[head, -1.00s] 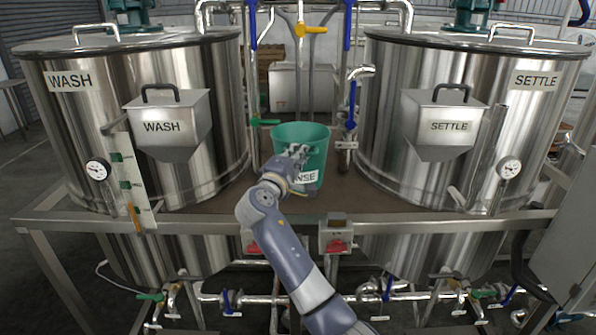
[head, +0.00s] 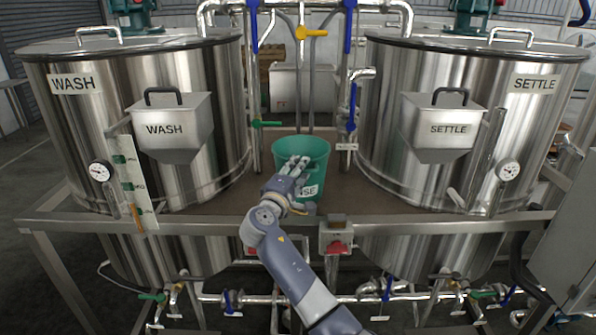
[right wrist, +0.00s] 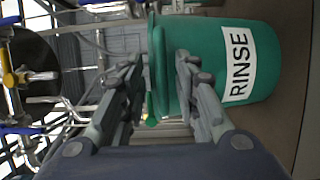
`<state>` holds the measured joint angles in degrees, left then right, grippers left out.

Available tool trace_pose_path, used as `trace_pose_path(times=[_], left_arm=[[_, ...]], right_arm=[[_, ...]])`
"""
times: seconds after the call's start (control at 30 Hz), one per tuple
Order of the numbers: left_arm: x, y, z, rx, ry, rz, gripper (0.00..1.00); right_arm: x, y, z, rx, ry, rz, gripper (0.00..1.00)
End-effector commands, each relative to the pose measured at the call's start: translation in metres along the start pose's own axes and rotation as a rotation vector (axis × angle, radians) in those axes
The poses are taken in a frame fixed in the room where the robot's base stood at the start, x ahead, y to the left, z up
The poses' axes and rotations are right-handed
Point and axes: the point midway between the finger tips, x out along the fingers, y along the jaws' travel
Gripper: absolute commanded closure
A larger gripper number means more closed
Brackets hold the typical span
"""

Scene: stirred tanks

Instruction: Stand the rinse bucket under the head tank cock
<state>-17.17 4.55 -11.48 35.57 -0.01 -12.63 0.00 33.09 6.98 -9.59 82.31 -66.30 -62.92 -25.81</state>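The rinse bucket (head: 316,155) is green with a white RINSE label. In the head view it stands upright on the brown deck between the two steel tanks. My right gripper (head: 297,165) is at its near side and hides part of its front. In the right wrist view, the fingers (right wrist: 160,62) are apart, with the rim of the bucket (right wrist: 262,50) between their tips. A yellow-handled cock (head: 303,32) sits on pipework above and behind the bucket; I cannot tell whether it is the head tank's. My left gripper is not in view.
The WASH tank (head: 210,90) stands on the left and the SETTLE tank (head: 385,100) on the right. Pipes with a green handle (head: 266,124) and a blue handle (head: 352,105) rise behind the bucket. A steel rail (head: 420,222) runs along the deck's front edge.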

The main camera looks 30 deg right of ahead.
Motion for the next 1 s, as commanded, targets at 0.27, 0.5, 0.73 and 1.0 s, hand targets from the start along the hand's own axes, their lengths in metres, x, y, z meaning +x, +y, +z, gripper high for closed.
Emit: trace_pose_path(times=[0.27,0.5,0.73,1.0], left_arm=[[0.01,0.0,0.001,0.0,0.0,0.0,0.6],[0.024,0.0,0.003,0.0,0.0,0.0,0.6],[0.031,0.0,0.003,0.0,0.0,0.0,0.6],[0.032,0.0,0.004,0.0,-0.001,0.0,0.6]], right_arm=[[-0.03,-0.003,-0.001,0.003,0.003,-0.001,0.71],[-0.082,-0.003,-0.001,0.003,0.003,-0.001,0.71],[-0.114,-0.001,0.0,0.002,0.001,-0.001,0.71],[-0.12,0.001,0.0,0.0,0.0,0.001,0.71]])
